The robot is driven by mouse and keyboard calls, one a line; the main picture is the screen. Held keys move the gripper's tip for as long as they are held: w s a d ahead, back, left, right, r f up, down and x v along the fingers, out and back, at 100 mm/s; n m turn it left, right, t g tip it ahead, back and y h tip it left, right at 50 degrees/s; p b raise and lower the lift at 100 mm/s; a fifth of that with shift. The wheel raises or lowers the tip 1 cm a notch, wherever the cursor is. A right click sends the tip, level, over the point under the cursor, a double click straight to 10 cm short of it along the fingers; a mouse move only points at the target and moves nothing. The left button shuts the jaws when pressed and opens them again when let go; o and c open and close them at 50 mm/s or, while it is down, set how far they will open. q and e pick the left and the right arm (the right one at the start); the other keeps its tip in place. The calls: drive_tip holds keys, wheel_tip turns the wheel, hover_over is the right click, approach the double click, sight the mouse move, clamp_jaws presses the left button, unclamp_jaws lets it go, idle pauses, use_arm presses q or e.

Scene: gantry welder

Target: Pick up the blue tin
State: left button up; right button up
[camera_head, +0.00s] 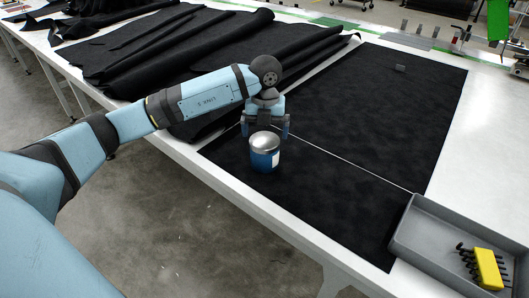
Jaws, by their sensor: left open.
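The blue tin (264,155) stands upright on the black cloth near the table's front edge. It has a silver domed top and a pale label on its right side. My left gripper (265,130) is just behind the tin and points down, its fingers open to either side. The tin hides part of the space between the fingers, so I cannot tell whether they touch it. My right gripper is not in view.
A grey tray (408,244) at the lower right holds a yellow hex key set (488,268). Folded black fabric (150,45) covers the back left of the white table (486,130). A small dark block (400,68) lies on the far cloth. The cloth right of the tin is clear.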

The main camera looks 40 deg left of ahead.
sight(264, 148)
use_arm(q)
drive_tip(key=shift+a+f, duration=0.15)
drive_tip(key=shift+f, duration=3.4)
drive_tip(key=shift+r, duration=0.1)
drive_tip(key=c, duration=0.9)
